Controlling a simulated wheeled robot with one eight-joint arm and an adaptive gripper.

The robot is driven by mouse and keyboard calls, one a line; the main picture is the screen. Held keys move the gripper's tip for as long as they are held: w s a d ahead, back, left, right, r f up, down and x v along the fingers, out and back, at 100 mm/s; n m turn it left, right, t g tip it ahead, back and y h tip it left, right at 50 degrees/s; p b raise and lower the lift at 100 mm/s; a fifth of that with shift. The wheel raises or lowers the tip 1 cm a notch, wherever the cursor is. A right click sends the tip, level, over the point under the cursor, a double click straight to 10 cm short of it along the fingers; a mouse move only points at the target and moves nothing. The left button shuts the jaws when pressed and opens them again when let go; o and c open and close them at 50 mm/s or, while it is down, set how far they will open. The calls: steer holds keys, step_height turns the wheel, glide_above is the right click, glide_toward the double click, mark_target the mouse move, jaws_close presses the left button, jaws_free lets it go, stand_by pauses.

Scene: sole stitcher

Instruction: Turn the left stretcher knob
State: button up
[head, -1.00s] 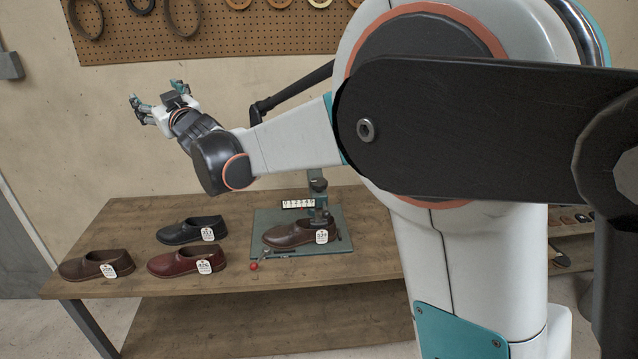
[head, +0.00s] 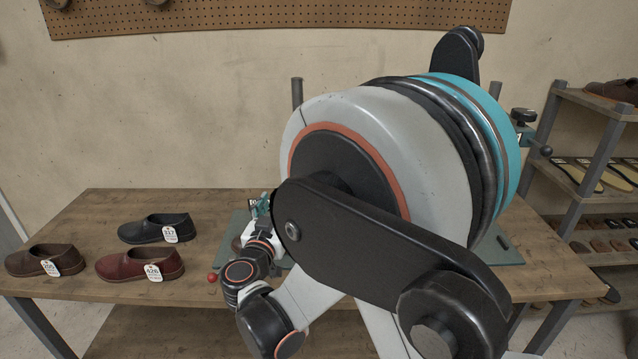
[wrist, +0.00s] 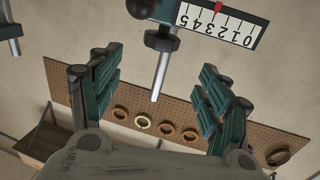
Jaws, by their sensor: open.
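My gripper (wrist: 158,78) is open in the wrist view, one teal-padded finger on each side. A thin metal rod (wrist: 160,78) with a dark collar (wrist: 162,39) shows between the fingers. A black ball knob (wrist: 140,7) and a white number scale (wrist: 222,24) with a red pointer lie at the upper edge. I cannot tell whether the fingers touch any of them, or which part is the left stretcher knob. In the head view my gripper (head: 260,208) is low over the bench; my arm hides most of the machine there. A dark knob (head: 523,115) shows at right.
Three tagged shoes, black (head: 155,229), red (head: 138,264) and brown (head: 42,261), lie on the left of the wooden bench (head: 90,212). A red ball (head: 212,277) is near the teal base plate (head: 506,245). A shelf rack (head: 590,150) stands at right. A second rod (wrist: 14,45) shows at left.

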steer(key=b+x, duration=0.3)
steer(key=x, duration=1)
steer(key=shift+w, duration=0.25)
steer(key=shift+c, duration=0.6)
steer(key=c, duration=1)
